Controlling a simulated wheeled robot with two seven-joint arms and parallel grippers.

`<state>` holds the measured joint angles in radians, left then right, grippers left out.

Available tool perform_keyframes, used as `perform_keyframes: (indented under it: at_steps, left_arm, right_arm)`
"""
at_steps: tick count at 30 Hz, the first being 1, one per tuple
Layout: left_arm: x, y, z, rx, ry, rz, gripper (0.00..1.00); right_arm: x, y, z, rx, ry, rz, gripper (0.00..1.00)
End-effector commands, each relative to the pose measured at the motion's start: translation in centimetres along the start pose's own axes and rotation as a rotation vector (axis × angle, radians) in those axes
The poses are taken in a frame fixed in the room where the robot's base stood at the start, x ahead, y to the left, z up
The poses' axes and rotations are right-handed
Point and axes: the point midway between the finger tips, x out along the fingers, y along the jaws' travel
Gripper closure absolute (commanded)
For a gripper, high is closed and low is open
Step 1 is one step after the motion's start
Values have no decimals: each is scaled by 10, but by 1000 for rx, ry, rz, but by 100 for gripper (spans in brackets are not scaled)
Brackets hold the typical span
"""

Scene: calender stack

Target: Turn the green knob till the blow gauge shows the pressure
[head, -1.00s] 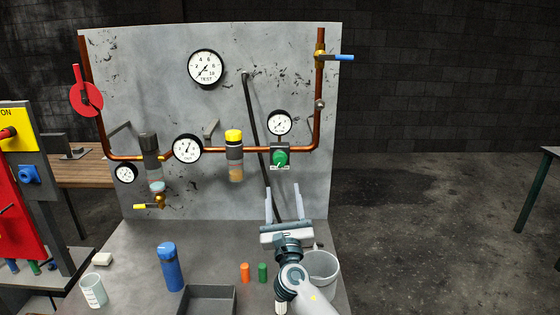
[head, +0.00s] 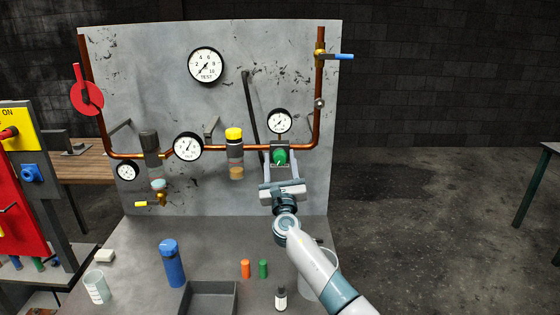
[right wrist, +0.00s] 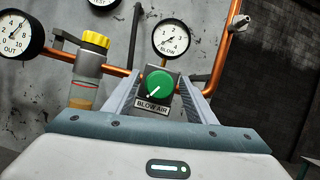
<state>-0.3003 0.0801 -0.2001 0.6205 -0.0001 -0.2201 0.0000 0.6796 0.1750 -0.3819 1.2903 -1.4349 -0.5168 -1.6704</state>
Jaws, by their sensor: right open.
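The green knob (head: 280,157) sits on the copper pipe at the panel's right, above a BLOW AIR label (right wrist: 153,104). In the right wrist view the knob (right wrist: 160,84) has a white pointer line aimed to the lower left. The blow gauge (head: 279,121) is just above it; in the right wrist view its face (right wrist: 171,38) reads BLOW, with its needle toward the lower left, near the low end. My right gripper (head: 281,163) is open, its fingers on either side of the knob from below. I cannot tell whether they touch it. My left gripper is not in view.
A test gauge (head: 206,65), an out gauge (head: 187,147) and a yellow-capped filter (head: 234,153) are on the panel. A blue bottle (head: 172,263), grey tray (head: 208,284), orange cylinder (head: 245,268) and green cylinder (head: 263,268) stand on the bench.

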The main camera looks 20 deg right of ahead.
Motion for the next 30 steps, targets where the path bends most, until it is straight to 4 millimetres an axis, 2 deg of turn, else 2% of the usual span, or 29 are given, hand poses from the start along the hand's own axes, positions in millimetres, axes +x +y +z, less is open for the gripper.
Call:
perform_keyframes:
  at_steps: [5, 6, 11, 20, 30]
  left_arm:
    - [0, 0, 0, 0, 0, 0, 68]
    - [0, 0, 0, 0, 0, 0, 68]
    - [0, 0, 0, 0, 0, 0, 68]
    - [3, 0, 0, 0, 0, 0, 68]
    - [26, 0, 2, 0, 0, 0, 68]
  right_arm:
    - [0, 0, 0, 0, 0, 0, 49]
    - [0, 0, 0, 0, 0, 0, 52]
    - [0, 0, 0, 0, 0, 0, 90]
    - [-1, 1, -1, 14, -1, -4, 90]
    - [-2, 2, -3, 136, -2, -54, 90]
